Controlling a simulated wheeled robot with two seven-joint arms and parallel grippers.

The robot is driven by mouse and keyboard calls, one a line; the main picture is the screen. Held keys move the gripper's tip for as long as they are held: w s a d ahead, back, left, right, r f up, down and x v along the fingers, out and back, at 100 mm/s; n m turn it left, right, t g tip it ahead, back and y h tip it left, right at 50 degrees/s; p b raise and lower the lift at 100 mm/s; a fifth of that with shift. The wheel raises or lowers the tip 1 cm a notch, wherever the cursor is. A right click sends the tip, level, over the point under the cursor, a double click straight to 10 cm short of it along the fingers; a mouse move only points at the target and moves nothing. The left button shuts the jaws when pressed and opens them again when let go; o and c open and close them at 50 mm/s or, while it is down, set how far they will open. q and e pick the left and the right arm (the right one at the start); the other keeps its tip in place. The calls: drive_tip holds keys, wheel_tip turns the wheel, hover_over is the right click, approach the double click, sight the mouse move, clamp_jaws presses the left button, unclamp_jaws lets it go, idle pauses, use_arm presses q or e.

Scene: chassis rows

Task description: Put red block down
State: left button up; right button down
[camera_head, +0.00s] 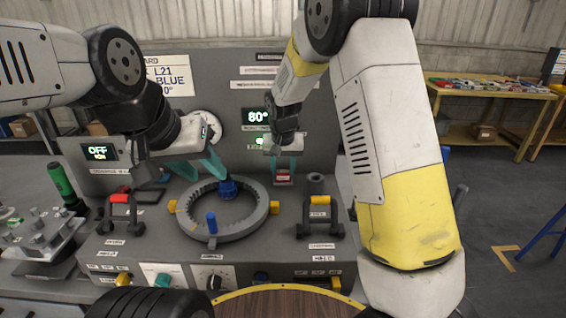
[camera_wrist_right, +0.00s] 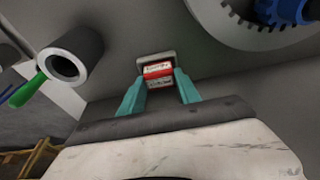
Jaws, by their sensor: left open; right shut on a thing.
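The red block (camera_head: 283,177) is between the teal fingers of my right gripper (camera_head: 285,166), which is shut on it. It also shows in the right wrist view (camera_wrist_right: 158,71), red with a pale label face, between the fingertips (camera_wrist_right: 160,86). It is at a light-rimmed slot (camera_wrist_right: 153,57) on the grey panel. I cannot tell whether the block rests on it.
A grey tube (camera_head: 316,184) stands just right of the red block, above a black handle with a yellow grip (camera_head: 320,200). A red-topped handle (camera_head: 120,198) is at left. An upright display panel (camera_head: 232,80) is behind.

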drive_tip(key=shift+f, duration=0.15)
drive_tip(key=c, duration=0.9)
unclamp_jaws()
drive_tip(key=shift+o, duration=0.2)
drive_tip(key=shift+r, duration=0.55)
drive_tip(key=v, duration=1.1)
drive_tip(key=s+d+r+t+y, duration=0.1)
drive_tip(key=s+d+r, duration=0.35)
drive_tip(key=s, duration=0.25)
drive_tip(key=s+d+r+y, duration=0.1)
drive_tip(key=s+d+r, duration=0.2)
drive_tip(key=s+d, duration=0.35)
drive_tip(key=s+d+t, duration=0.2)
drive_tip(key=s+d, duration=0.1)
drive_tip(key=s, duration=0.9)
drive_tip(key=shift+s+n, duration=0.3)
drive_tip(key=shift+s, duration=0.05)
